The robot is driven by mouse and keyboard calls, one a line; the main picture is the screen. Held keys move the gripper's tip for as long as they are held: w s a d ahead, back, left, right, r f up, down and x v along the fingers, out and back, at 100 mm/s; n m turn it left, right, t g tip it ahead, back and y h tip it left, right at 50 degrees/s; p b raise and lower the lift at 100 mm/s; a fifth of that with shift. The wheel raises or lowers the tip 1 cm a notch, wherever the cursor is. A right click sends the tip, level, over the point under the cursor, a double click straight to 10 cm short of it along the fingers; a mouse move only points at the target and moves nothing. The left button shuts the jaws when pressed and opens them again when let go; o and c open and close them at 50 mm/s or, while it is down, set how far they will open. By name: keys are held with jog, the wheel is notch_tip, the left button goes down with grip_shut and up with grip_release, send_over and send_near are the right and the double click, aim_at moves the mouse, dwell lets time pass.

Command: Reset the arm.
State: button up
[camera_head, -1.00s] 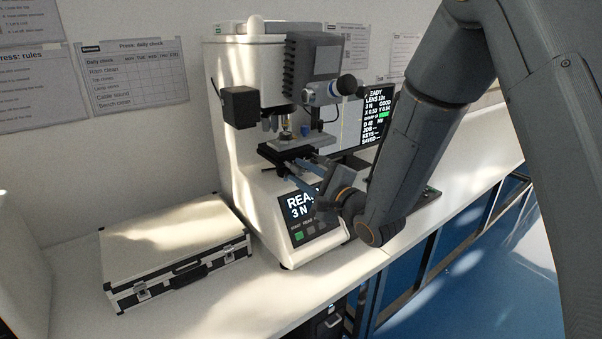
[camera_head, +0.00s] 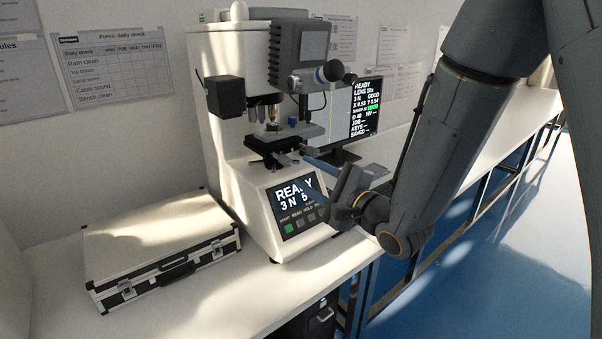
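My gripper (camera_head: 309,178) is in front of the hardness tester (camera_head: 232,110), at the right of its lower front. Its two bluish fingers point left toward the machine and stand apart, with nothing seen between them. The dark stage (camera_head: 268,144) is just up and left of the fingers, and a small metal piece (camera_head: 271,126) shows under the lens turret. The fingers partly cover the tester's front panel (camera_head: 290,196), which reads READY and 3 N. My arm comes down from the upper right.
A white case with black edges (camera_head: 150,235) lies shut on the bench at left. A monitor (camera_head: 352,112) stands behind my arm, right of the tester. Bare bench (camera_head: 235,300) lies in front, and blue floor (camera_head: 480,270) is at right.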

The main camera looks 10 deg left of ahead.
jog(key=shift+d, duration=0.1)
jog(key=d+f+n+g+h, duration=0.1)
jog(key=d+f+n+h, duration=0.3)
jog(key=d, duration=0.5)
jog(key=d+f+n+g+h, duration=0.1)
jog(key=d+f+n+h, duration=0.1)
jog(key=d+f+h, duration=0.55)
jog(key=s+d+n+g+h, duration=0.1)
jog(key=s+d+n+g, duration=0.3)
jog(key=s, duration=0.5)
jog(key=s+d+f+n+g+h, duration=0.1)
jog(key=s+d+n+g, duration=0.2)
jog(key=s+d, duration=0.6)
jog(key=shift+s+d+f+n+g, duration=0.25)
jog(key=shift+s+n+g, duration=0.2)
jog(key=shift+g, duration=0.25)
jog(key=shift+a, duration=0.1)
jog(key=shift+c, duration=0.7)
